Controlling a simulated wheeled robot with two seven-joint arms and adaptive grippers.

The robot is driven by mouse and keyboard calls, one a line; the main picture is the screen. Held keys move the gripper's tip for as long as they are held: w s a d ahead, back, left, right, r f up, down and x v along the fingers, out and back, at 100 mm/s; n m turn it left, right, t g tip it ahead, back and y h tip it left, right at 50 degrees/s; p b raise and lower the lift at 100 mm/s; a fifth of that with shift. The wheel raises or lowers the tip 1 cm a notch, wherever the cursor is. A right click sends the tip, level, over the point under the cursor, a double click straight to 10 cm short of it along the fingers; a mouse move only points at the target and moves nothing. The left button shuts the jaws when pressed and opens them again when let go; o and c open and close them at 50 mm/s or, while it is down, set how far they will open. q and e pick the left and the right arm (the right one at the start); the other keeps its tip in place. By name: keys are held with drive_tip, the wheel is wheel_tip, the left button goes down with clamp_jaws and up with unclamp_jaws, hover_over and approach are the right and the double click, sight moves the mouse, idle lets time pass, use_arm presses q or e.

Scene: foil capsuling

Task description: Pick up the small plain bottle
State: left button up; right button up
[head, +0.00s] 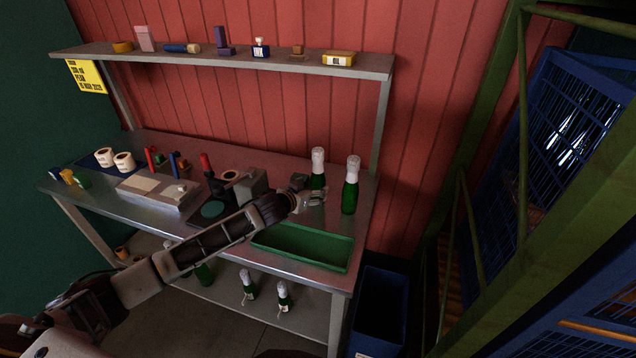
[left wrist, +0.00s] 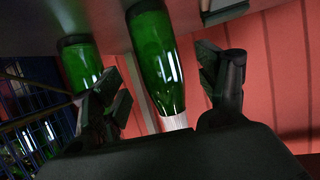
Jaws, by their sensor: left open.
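Two green bottles with pale necks stand upright at the bench's right end. The left one (head: 317,171) looks smaller than the right one (head: 351,187); I see no clear label on either. My left gripper (head: 316,196) is open, just in front of the left bottle and hiding its lower part. In the left wrist view, which is upside down, a green bottle (left wrist: 155,62) shows between the open fingers (left wrist: 168,95); I cannot tell whether they touch it. The other bottle (left wrist: 82,66) is partly behind the left-hand finger. My right gripper is not in view.
A green tray (head: 345,240) lies at the bench's front right. A grey machine (head: 250,187) stands left of my gripper. More bottles (head: 248,287) stand on the lower shelf. A blue bin (head: 381,310) is on the floor. A shelf (head: 230,64) runs above.

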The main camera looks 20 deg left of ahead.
sight(314, 188)
use_arm(q)
drive_tip(key=shift+w, duration=0.1)
drive_tip(key=shift+p+x, duration=0.45)
drive_tip(key=shift+x, duration=2.1)
drive_tip(key=shift+r, duration=0.1)
drive_tip(key=c, duration=1.5)
